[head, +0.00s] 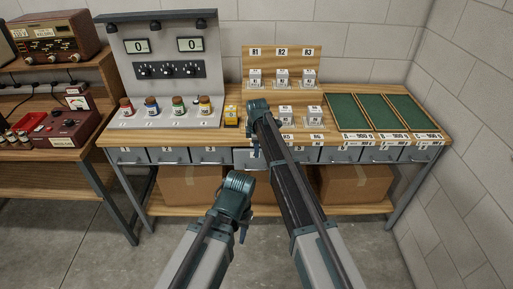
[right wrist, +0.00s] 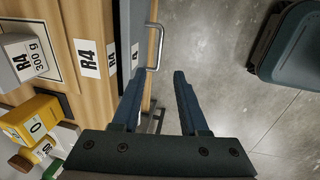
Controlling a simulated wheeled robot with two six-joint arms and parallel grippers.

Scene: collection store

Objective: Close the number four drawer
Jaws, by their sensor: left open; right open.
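The number four drawer is in the grey row under the worktable edge. In the head view its front (head: 241,159) is partly hidden by my right arm and seems to stand out a little. In the right wrist view its grey front (right wrist: 134,78) carries a 4 label and a metal handle (right wrist: 156,45). My right gripper (right wrist: 160,85) is open and empty; its fingertips are just short of the handle, with the left finger near the drawer front. In the head view my right gripper (head: 256,146) points down in front of the drawer. My left gripper (head: 243,236) is lower, apart from the table, open.
The worktable (head: 228,138) bears jars (head: 178,106), white boxes (head: 309,78), a yellow box (head: 231,115) and green trays (head: 348,113). Other drawers (head: 168,155) line both sides. Cardboard boxes (head: 190,185) sit on the lower shelf. A wall (head: 470,150) stands at the right; the front floor is clear.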

